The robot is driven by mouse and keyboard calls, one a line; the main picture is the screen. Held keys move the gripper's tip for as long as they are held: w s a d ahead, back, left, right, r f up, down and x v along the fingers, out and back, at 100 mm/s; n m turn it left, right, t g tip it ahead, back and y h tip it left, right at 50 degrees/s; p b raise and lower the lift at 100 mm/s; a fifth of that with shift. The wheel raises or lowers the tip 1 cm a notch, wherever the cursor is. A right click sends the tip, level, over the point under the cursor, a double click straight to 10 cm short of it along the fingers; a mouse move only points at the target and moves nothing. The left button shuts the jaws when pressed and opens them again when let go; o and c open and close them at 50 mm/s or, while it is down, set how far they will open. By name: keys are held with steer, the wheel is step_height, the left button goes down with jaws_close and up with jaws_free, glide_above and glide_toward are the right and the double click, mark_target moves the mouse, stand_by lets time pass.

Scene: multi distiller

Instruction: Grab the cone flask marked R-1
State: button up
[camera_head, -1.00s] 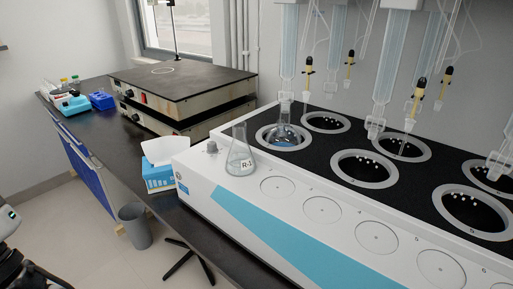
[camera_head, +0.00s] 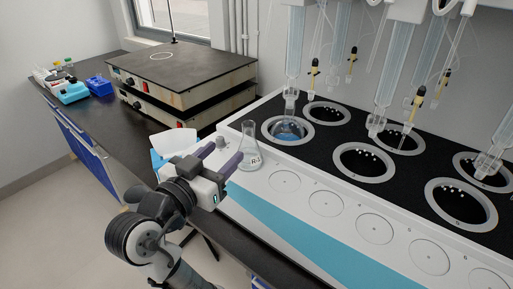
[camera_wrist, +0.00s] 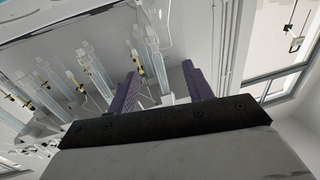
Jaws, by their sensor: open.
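The cone flask marked R-1 (camera_head: 250,152) is clear glass and stands upright on the white front ledge of the distiller, at its left end. My gripper (camera_head: 222,152) is open, with its two purple fingers reaching toward the flask from the left. In the head view the nearer finger's tip overlaps the flask's left side; I cannot tell whether they touch. The fingers also show in the wrist view (camera_wrist: 165,82), spread apart with nothing between them. The flask cannot be made out in the wrist view.
The distiller (camera_head: 300,215) has several black-topped wells; a round flask with blue liquid (camera_head: 287,130) sits in the nearest left one. Glass tubes (camera_head: 383,90) hang above. A tissue box (camera_head: 172,145) is behind my gripper. Stacked hotplates (camera_head: 180,75) stand further left.

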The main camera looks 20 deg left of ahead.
mark_target(246, 129)
steer(key=shift+w+d+f+p, duration=0.1)
steer(key=shift+w+d+p, duration=0.3)
steer(key=shift+w, duration=1.7)
steer(key=shift+w+d+f+p, duration=0.1)
steer(key=shift+w+p, duration=0.6)
steer(key=shift+w, duration=1.45)
steer(key=shift+w+d+p, duration=0.25)
steer(key=shift+w+p, duration=0.3)
steer(key=shift+w, duration=1.55)
jaws_close()
